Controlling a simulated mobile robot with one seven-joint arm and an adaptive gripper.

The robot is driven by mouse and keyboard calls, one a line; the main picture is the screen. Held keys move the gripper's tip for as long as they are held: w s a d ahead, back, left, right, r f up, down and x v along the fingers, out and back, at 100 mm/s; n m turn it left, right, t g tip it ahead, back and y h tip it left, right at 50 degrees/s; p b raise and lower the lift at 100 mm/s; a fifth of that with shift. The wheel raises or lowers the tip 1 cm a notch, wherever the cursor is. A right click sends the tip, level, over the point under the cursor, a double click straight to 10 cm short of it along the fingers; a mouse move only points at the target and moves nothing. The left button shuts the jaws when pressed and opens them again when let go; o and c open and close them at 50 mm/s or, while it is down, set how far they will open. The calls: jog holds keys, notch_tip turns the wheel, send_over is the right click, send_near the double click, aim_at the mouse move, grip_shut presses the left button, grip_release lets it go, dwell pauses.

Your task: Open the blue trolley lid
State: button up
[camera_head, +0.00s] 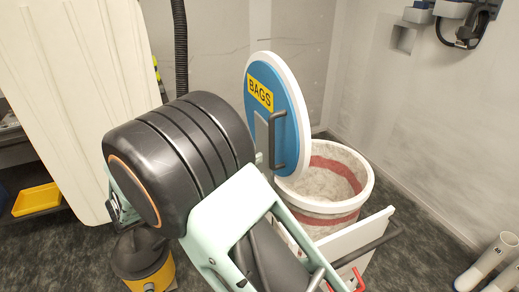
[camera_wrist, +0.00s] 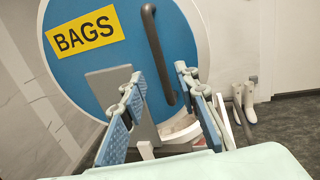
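The blue trolley lid (camera_head: 262,88) is round with a white rim, a yellow BAGS label (camera_head: 260,93) and a dark bar handle (camera_head: 278,140). It stands raised and nearly upright at the left side of the round white trolley (camera_head: 357,163), whose mouth is uncovered. In the wrist view the lid (camera_wrist: 85,75) fills the upper left. My gripper (camera_wrist: 159,76) is open, its blue-padded fingers apart, with the handle (camera_wrist: 157,55) seen between and beyond the tips. Nothing is gripped. In the head view my arm hides most of the gripper.
A white panel with a dark bar (camera_head: 345,242) is at the trolley's front. A yellow tray (camera_head: 37,199) and a yellow-and-black vacuum (camera_head: 148,268) are at left. A black hose (camera_head: 180,45) hangs behind.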

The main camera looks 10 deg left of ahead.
jog(key=v, duration=0.6)
jog(key=shift+s+a, duration=0.25)
jog(key=shift+a, duration=0.05)
jog(key=shift+d, duration=0.1)
